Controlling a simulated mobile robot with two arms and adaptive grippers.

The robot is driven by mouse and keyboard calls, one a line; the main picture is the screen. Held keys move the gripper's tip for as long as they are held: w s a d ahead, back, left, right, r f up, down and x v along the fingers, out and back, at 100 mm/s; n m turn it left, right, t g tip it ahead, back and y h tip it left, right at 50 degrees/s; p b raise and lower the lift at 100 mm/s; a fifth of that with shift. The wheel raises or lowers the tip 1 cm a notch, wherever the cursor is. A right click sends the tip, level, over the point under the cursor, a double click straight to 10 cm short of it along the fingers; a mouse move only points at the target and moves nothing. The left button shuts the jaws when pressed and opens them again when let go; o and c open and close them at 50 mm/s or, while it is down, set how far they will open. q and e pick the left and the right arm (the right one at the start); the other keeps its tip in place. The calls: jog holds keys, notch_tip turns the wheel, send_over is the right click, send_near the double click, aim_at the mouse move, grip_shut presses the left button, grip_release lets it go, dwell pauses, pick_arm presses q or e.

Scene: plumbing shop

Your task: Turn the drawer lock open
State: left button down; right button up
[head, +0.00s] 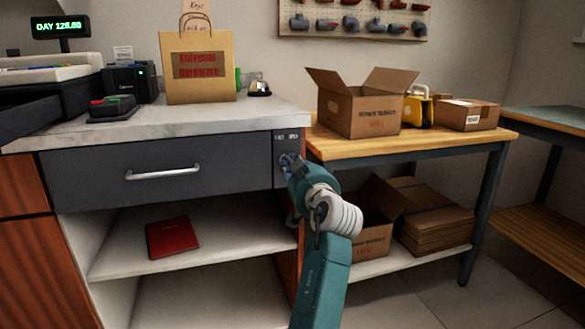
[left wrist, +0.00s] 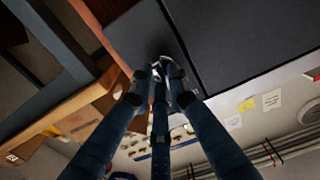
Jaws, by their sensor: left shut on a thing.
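The grey drawer (head: 165,170) with a silver handle (head: 163,173) sits under the counter top and looks closed. To its right is a narrow dark lock panel (head: 283,143) with small white lettering along its top; one word looks like "OPEN". My left gripper (head: 288,160) reaches up to this panel with its fingertips against it. My right gripper is not in view.
A paper bag (head: 200,70) and a card terminal (head: 112,108) stand on the counter (head: 200,121). A red book (head: 172,237) lies on the shelf below. A wooden table (head: 420,141) on the right bears an open carton (head: 362,112); more cartons (head: 435,232) lie beneath.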

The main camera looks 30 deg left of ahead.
pick_arm(q)
jog(key=shift+f, duration=0.15)
jog(key=c, duration=1.7)
grip_release()
jog(key=shift+o, duration=0.2)
notch_tip(320, 180, up, 10)
jog(key=shift+r, duration=0.1)
jog(key=shift+w+d, duration=0.1)
